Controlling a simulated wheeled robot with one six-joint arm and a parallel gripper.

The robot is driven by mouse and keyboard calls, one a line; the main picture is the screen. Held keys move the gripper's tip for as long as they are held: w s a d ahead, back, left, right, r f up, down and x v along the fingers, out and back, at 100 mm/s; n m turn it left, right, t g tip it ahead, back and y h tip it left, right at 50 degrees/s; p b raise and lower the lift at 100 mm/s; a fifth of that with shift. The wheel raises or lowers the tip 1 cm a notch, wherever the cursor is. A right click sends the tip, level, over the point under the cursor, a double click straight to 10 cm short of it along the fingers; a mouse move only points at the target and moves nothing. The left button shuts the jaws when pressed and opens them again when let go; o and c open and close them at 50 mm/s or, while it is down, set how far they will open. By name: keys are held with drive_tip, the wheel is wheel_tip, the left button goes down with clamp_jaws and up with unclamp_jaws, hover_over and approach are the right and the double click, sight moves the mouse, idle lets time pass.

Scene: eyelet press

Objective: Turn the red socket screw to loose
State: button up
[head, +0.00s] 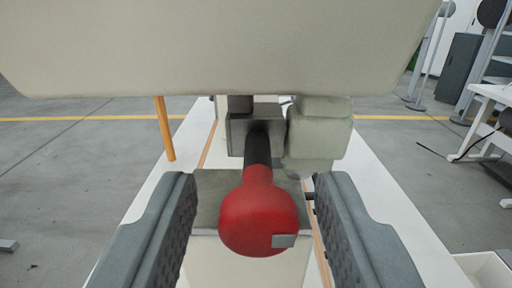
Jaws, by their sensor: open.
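A red knob (258,215) with a dark shaft (258,150) is in the middle of the head view. It looks like the red socket screw's handle, though I cannot tell for sure. A small grey tab shows at its lower right. The shaft runs back to a grey metal block (240,132). My gripper (255,195) is open, with one grey finger on each side of the knob. A gap shows between the knob and each finger, so nothing is gripped.
A large beige press body (220,45) hangs over the top of the view. A pale green-grey block (318,135) stands right of the shaft. An orange rod (165,128) stands at left. The white table (375,200) has free room at right.

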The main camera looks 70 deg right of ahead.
drive_tip(key=shift+w+d, duration=0.15)
drive_tip(key=shift+d, duration=0.3)
clamp_jaws()
